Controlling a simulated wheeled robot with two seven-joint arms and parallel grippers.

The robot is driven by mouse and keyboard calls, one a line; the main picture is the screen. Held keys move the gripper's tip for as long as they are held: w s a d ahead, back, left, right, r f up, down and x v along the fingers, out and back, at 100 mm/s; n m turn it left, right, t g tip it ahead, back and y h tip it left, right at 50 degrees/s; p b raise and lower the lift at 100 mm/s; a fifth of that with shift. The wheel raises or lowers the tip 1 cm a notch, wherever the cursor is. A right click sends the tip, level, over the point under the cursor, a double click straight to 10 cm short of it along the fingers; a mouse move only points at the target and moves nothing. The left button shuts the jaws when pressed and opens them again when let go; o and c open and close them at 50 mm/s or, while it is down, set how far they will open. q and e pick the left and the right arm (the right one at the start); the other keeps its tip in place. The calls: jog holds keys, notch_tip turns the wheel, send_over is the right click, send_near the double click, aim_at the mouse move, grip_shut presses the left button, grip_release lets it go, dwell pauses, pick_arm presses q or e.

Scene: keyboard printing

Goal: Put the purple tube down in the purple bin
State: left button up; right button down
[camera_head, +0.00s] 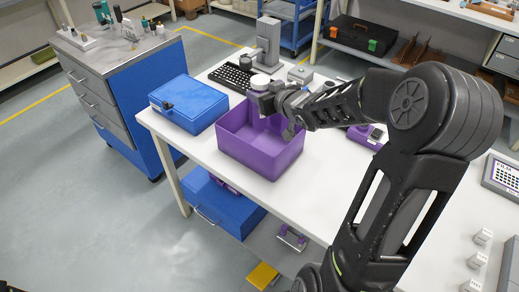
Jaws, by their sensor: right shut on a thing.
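The purple bin (262,160) stands open on the white table, near its left end. My right gripper (264,98) reaches in from the right and is over the back part of the bin. It is shut on the purple tube, whose pale round top (260,82) sticks up above the fingers. The lower part of the tube is mostly hidden by the gripper, and I cannot tell whether it touches the bin floor. My left gripper is not in view.
A blue case (188,103) lies just left of the bin on the white table (300,195). A black keyboard (232,77) and a grey stand (269,42) are behind it. A purple device (365,136) lies to the right, partly behind my arm.

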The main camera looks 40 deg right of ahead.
aim_at(264, 122)
jog(key=shift+f, duration=3.15)
jog(key=shift+f, duration=1.85)
jog(key=shift+f+b, duration=0.15)
jog(key=shift+b, duration=0.15)
jog(key=c, duration=0.9)
grip_release()
jog(key=shift+o, duration=0.2)
